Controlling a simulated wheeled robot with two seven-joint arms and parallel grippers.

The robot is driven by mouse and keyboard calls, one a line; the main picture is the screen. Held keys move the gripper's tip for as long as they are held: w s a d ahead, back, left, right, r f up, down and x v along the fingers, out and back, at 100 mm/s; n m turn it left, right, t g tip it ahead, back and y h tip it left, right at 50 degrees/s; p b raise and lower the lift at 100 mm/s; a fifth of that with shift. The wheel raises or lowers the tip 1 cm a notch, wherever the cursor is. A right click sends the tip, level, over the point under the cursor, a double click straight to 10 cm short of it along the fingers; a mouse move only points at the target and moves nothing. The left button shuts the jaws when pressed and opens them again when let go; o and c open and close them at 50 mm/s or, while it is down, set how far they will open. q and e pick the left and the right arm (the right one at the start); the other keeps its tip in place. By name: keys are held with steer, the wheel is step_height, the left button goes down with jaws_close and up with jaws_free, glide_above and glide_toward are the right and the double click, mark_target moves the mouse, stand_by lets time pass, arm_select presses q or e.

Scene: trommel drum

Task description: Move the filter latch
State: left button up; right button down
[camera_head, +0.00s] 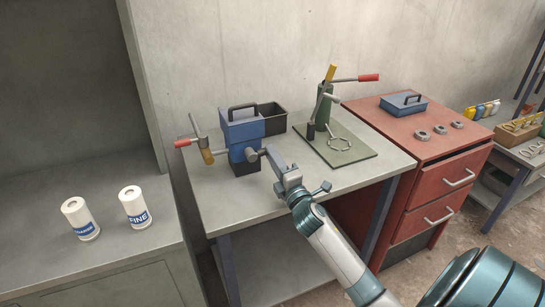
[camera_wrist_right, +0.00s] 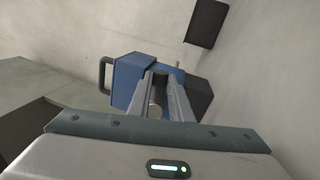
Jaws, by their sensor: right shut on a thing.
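The blue machine (camera_head: 242,130) with a black carry handle stands on the grey workbench. A round grey knob (camera_head: 251,154), which looks like the filter latch, sticks out of its right front side. My right gripper (camera_head: 264,153) reaches in from the lower right and is shut on this latch. In the right wrist view, the fingers (camera_wrist_right: 160,88) point at the blue housing (camera_wrist_right: 130,78), with a grey cylindrical part (camera_wrist_right: 155,108) between them. The fingers hide part of the latch. My left gripper is not in view.
A crank with a red grip (camera_head: 183,143) is on the machine's left, and a black bin (camera_head: 271,118) behind. A green lever press (camera_head: 325,105) stands to the right. The bench front (camera_head: 240,205) is clear.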

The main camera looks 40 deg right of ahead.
steer(key=c, duration=1.6)
jaws_free()
